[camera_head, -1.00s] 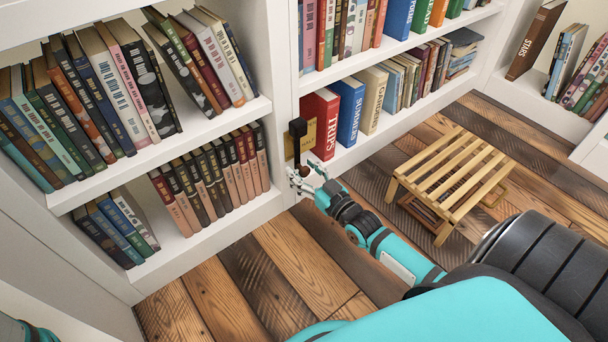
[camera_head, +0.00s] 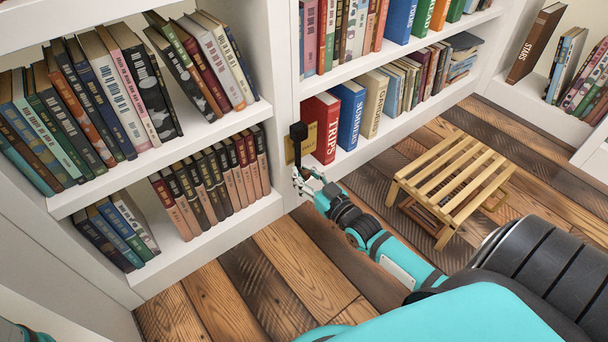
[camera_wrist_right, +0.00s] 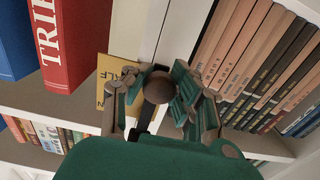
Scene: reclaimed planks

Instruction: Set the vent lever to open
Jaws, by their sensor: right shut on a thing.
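The vent lever (camera_head: 297,151) is a dark arm at a black pivot block on the white shelf upright, beside a brass plate (camera_head: 309,139). It hangs downward from the block in the head view. My right gripper (camera_head: 301,178) is at its lower end. In the right wrist view, a brown ball knob (camera_wrist_right: 158,88) sits between the fingers of my right gripper (camera_wrist_right: 157,98), which is shut on it. The brass plate (camera_wrist_right: 113,82) there carries lettering, partly hidden by a finger. My left gripper is out of view.
Bookshelves (camera_head: 225,220) stand close on the left and behind the lever. A red book (camera_head: 322,127) stands just right of the plate. A slatted wooden stool (camera_head: 455,180) stands on the plank floor (camera_head: 290,265) to the right of my right arm.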

